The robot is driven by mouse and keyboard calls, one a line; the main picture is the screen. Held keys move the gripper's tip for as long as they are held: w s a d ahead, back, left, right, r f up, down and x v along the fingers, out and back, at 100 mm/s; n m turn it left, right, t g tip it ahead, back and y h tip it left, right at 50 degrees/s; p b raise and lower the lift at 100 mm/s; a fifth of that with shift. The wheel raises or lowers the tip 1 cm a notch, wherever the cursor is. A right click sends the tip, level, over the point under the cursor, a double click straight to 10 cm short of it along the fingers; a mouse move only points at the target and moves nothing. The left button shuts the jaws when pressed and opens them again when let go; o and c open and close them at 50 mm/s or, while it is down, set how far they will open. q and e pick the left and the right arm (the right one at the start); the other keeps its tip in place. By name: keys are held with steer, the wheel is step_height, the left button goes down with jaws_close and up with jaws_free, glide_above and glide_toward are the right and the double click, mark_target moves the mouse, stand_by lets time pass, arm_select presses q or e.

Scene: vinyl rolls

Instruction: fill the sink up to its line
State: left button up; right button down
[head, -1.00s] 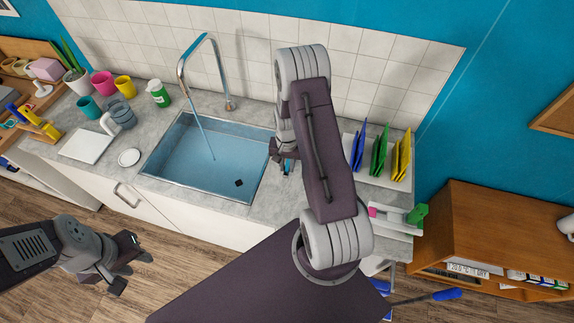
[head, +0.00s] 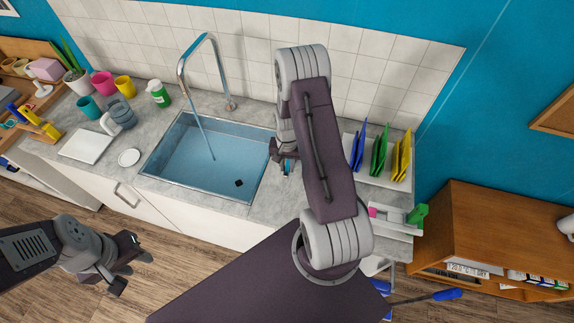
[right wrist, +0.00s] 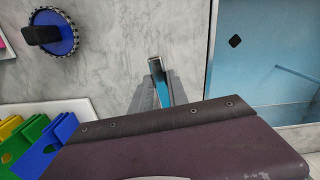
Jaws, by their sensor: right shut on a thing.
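The sink (head: 146,172) is set in the grey counter and holds clear blue water. It also shows in the right wrist view (right wrist: 212,62). The tall chrome tap (head: 183,66) runs a stream (head: 205,138) into it. A small dark square (head: 238,183) shows in the basin near its front right corner. I cannot make out the fill line. My right gripper (head: 284,158) is at the sink's right edge, shut on a small blue and silver lever (right wrist: 157,72); its own arm hides part of it. My left gripper (head: 132,270) is open and empty over the floor, left of the sink.
A white board (head: 86,146), a round white dish (head: 129,157), a grey jug (head: 122,114), a green bottle (head: 158,93) and several cups stand left of the sink. Right of my right arm are blue, green and yellow upright pieces (head: 379,150) in a white rack. A wooden cabinet (head: 500,225) stands right.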

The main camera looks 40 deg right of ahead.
steer(key=shift+w+a+m+b, duration=0.25)
steer(key=shift+w+m+b, duration=0.15)
steer(key=shift+m, duration=0.1)
steer(key=shift+w+a+m, duration=0.15)
steer(key=shift+w+m, duration=0.05)
steer(key=shift+m, duration=0.2)
steer(key=c, duration=1.5)
jaws_free()
steer(key=shift+o, duration=1.1)
